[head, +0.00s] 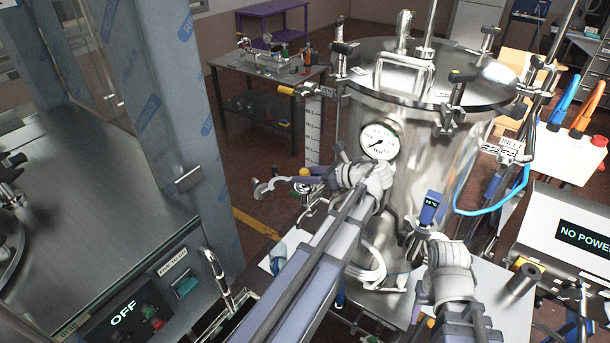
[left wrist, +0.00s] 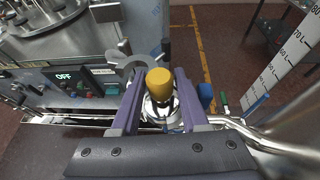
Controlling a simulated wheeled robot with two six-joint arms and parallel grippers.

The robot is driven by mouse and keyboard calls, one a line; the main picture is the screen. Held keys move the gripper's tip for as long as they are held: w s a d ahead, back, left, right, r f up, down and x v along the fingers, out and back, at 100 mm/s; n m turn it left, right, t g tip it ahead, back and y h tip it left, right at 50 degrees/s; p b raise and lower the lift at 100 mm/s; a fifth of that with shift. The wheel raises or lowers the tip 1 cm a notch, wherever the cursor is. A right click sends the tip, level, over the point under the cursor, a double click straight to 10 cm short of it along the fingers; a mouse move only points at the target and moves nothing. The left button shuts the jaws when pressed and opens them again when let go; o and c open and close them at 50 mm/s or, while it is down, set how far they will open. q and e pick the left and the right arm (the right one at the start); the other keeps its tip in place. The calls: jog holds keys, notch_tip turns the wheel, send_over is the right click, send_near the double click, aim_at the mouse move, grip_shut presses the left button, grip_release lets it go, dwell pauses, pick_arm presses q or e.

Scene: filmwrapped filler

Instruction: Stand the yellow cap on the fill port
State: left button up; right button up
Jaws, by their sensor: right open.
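The yellow cap (left wrist: 159,82) stands upright on a silver round fitting (left wrist: 160,107); I cannot tell whether this is the fill port. My left gripper (left wrist: 158,75) has its two purple fingers on either side of the cap, with a narrow gap showing on each side. In the head view the cap (head: 305,172) is small, beside the tank, with my left gripper (head: 300,187) at it. A grey open hook-shaped clamp (head: 264,188) is just left of it. My right gripper (head: 466,328) is at the lower edge, open, its fingertips partly cut off; nothing is visible in it.
The big steel tank (head: 415,130) with a pressure gauge (head: 379,141) stands just right of my left gripper. A steel cabinet (head: 90,230) fills the left. A level scale (left wrist: 285,75) and bent pipe are close right in the left wrist view. A blue hose (head: 490,210) hangs right.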

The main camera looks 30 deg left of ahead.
pick_arm(q)
jog(key=o, duration=0.4)
jog(key=p+v, duration=0.3)
jog(key=v, duration=0.4)
jog(key=shift+d, duration=0.35)
jog(key=shift+r, duration=0.15)
jog(key=s+d+f+n+h+b, duration=0.4)
jog(key=s+d+f+n+h, duration=0.2)
jog(key=d+f, duration=0.4)
jog(key=s+d+f+n+h+b, duration=0.4)
jog(key=s+d+f+n+h, duration=0.2)
jog(key=d, duration=0.7)
jog(key=s+f+n, duration=0.2)
jog(key=s+f, duration=0.2)
jog(key=f, duration=0.1)
jog(key=shift+s+f, duration=0.25)
